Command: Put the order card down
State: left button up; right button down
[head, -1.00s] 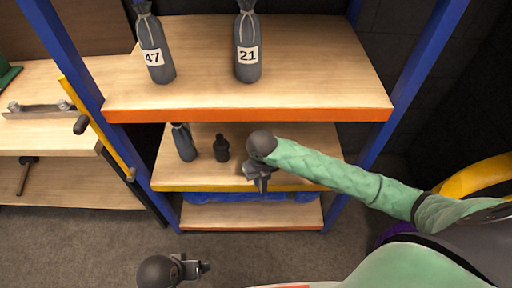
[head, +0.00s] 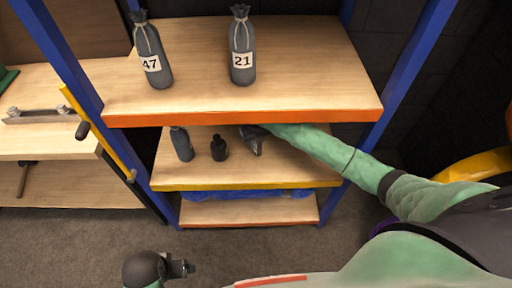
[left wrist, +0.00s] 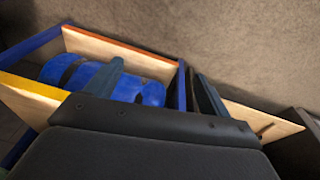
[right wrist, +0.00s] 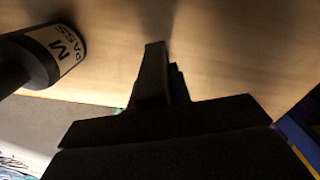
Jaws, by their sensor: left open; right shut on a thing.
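My right gripper (head: 254,146) is over the middle shelf board (head: 290,178), right of a small dark bottle (head: 219,150) and under the top board. In the right wrist view it (right wrist: 158,72) is dark and shut, with its fingertips close to the wood. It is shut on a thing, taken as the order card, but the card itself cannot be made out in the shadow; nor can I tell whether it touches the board. My left gripper (head: 190,267) is open and empty, low in front of the rack; its fingers (left wrist: 160,88) stand apart in the left wrist view.
A taller grey bottle (head: 182,146) stands left of the small one. A dark bottle labelled "M PASS" (right wrist: 42,55) is near my right gripper. Wrapped bottles marked 47 (head: 152,60) and 21 (head: 242,55) stand on the top board (head: 200,100). Blue rack posts (head: 405,75) flank the shelves.

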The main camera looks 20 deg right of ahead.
aim_at(256, 148)
pick_arm(q)
jog(key=f, duration=0.2)
jog(key=w+f, duration=0.1)
jog(key=f, duration=0.2)
jog(key=shift+w+d+f+p, duration=0.1)
jog(key=shift+d+f+p, duration=0.1)
jog(key=shift+p, duration=0.2)
pick_arm(e)
notch_tip(256, 148, down, 3)
jog(key=shift+s+f, duration=0.1)
jog(key=shift+s, duration=0.05)
pick_arm(q)
jog(key=shift+r, duration=0.3)
pick_arm(e)
jog(key=shift+f, duration=0.1)
jog(key=c, duration=1.3)
grip_release()
pick_arm(q)
jog(key=shift+r, duration=0.15)
pick_arm(e)
jog(key=shift+r, duration=0.2)
